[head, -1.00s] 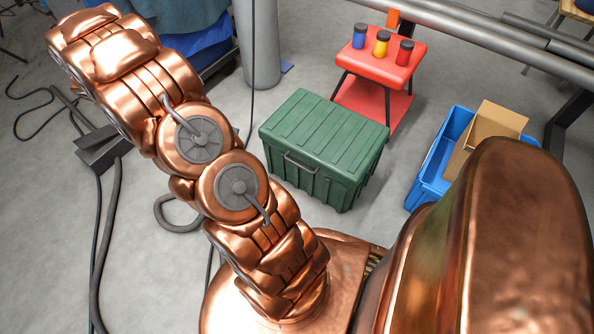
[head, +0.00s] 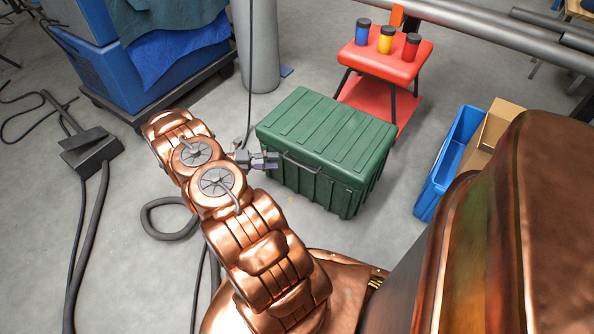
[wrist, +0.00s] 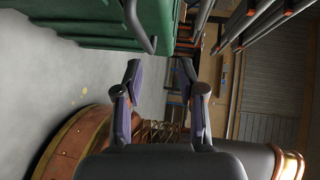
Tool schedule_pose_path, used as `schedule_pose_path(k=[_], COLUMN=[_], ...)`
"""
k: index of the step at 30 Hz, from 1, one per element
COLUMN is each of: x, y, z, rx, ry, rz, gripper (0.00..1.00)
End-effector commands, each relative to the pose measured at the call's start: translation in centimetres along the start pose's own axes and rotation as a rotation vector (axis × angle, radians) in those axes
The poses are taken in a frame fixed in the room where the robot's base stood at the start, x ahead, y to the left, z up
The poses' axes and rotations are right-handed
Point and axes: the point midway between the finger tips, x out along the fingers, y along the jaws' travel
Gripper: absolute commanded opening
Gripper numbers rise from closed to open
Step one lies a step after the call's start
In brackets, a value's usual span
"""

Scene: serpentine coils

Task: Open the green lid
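The green lid (head: 330,122) lies closed on the green box (head: 335,185) in the head view. A grey bar handle (head: 302,164) sits on the front of the box. My gripper (head: 276,160) is beside the left end of this handle. In the wrist view my gripper (wrist: 160,72) has its two fingers apart with nothing between them. The green box (wrist: 100,22) fills the upper left there, and the dark handle (wrist: 140,30) curves down just beyond the left fingertip. I cannot tell whether they touch.
A red stool (head: 385,62) with blue, yellow and red jars stands behind the box. A blue crate (head: 437,180) with a cardboard box (head: 490,125) is at the right. A grey post (head: 260,50) and a blue-draped cart (head: 165,80) are behind left. Cables lie on the left floor.

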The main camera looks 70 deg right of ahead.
Motion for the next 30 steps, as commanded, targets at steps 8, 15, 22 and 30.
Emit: schedule_pose_path(k=[8, 15, 22, 30], x=[2.2, 4.9, 8.1, 9.6], y=[2.9, 2.9, 2.7, 2.5], z=[0.3, 0.4, 0.4, 0.4], rx=[-0.087, -0.087, -0.085, -0.086], ry=[-0.005, -0.004, -0.004, -0.005], rz=[-0.035, -0.033, -0.034, -0.035], gripper=[0.39, 0.39, 0.39, 0.39])
